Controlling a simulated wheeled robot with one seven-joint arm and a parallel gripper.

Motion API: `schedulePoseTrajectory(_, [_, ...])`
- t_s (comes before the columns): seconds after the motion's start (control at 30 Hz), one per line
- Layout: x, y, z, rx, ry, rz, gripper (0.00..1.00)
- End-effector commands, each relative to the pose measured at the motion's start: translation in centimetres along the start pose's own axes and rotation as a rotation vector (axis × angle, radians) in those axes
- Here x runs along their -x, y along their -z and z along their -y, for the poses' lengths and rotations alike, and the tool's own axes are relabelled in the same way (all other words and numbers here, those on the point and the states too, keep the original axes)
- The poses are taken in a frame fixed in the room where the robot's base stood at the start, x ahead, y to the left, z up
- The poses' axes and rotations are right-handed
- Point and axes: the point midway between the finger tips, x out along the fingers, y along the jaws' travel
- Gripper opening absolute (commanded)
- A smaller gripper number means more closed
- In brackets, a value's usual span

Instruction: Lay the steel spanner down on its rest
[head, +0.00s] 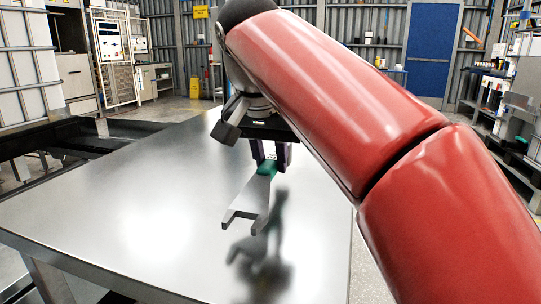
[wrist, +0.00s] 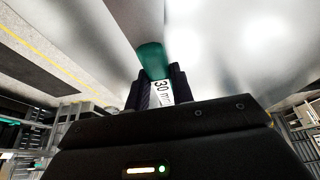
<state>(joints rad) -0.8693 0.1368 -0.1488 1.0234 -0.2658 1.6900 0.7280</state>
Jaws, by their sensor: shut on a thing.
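The steel spanner (head: 247,203) hangs from my gripper (head: 270,158) over the shiny metal table, its open forked end towards the near side and slanting down. A green band (head: 266,168) wraps it just below the fingers. In the wrist view the fingers (wrist: 159,88) close on the spanner's shank, where a white "30 mm" label shows, and the green band (wrist: 152,60) sits just beyond. A dark reflection or shadow lies below the spanner, and it looks apart from the table. I cannot make out the rest; my arm covers part of the table's right side.
The metal table top (head: 110,215) is bare on the left and in front. A dark frame (head: 60,140) stands along its far left. Shelves with goods (head: 495,95) stand at the right, and a blue door (head: 432,50) is at the back.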

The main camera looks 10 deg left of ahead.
Motion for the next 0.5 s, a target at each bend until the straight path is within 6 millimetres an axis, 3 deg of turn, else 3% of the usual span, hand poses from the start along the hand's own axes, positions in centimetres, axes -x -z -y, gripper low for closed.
schedulePoseTrajectory(0.5, [-0.78, -0.36, -0.02, 0.0, 0.001, -0.001, 0.0])
